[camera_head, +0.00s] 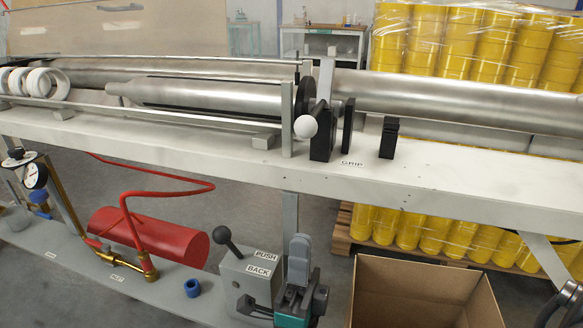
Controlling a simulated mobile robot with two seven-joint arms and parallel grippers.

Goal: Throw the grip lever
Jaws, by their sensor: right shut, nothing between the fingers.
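The white ball knob (305,126) sits beside a black block on the bench's front edge, just left of the GRIP label (352,163). I take it to be the grip lever's knob; its shaft is hidden behind the ball. My right gripper (299,248) comes up from the bottom centre, well below the knob and apart from it. It is shut and empty, beside the PUSH/BACK box.
The long white bench (450,180) carries metal rollers and white tape rings (47,84). A grey PUSH/BACK box (248,278) with a black-knobbed lever (221,236) stands on the lower shelf. An open cardboard box (425,285) and yellow stacked rolls (445,232) are at right.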

